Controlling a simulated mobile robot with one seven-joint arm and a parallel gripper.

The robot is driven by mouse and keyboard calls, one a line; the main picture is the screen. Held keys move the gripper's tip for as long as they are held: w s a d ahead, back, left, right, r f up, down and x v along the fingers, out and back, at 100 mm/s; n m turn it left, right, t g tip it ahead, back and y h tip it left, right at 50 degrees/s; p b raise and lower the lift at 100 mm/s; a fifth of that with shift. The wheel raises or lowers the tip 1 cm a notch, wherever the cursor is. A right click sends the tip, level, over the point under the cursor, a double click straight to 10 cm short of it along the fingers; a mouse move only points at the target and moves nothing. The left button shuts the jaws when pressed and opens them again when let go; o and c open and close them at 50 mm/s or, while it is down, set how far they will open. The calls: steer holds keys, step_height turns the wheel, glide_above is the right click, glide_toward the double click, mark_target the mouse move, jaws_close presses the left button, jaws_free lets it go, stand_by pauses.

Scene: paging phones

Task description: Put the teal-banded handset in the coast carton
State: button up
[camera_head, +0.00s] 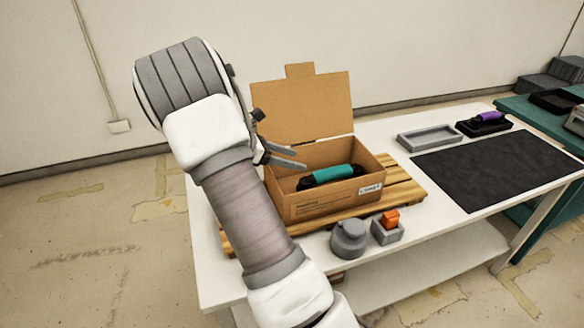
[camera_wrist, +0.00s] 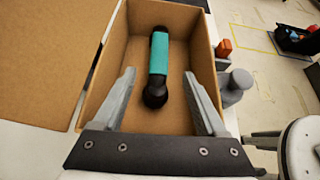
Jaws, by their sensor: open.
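The teal-banded handset (camera_head: 333,173) is black at both ends with a teal band around its middle. It lies inside the open cardboard carton (camera_head: 300,208), whose front label reads "COAST". In the wrist view the handset (camera_wrist: 159,62) lies lengthwise in the carton (camera_wrist: 185,18), apart from my fingers. My gripper (camera_head: 285,156) is open and empty at the carton's left side. In the wrist view my gripper (camera_wrist: 158,90) has its fingers spread, with the handset's near end showing between them. The carton's lid (camera_head: 303,105) stands raised at the back.
The carton stands on a wooden pallet (camera_head: 405,191) on a white table. A grey round object (camera_head: 349,238) and a grey block with an orange piece (camera_head: 390,219) are in front. A grey tray (camera_head: 430,136), a purple-banded handset (camera_head: 489,118) and a dark mat (camera_head: 500,168) lie to the right.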

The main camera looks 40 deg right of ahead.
steer(key=s+a+r+m+t+y, duration=0.3)
steer(key=s+a+r+m, duration=0.1)
steer(key=s+a, duration=0.3)
steer(key=s+a+r+m+t+y, duration=0.3)
steer(key=s+a+r+m+y, duration=0.1)
steer(key=a, duration=0.7)
steer(key=s+a+r+m+t+y, duration=0.3)
steer(key=s+a+r+m, duration=0.3)
steer(key=s, duration=0.5)
steer(key=a+m+y, duration=0.1)
steer(key=a, duration=0.1)
steer(key=shift+a, duration=0.4)
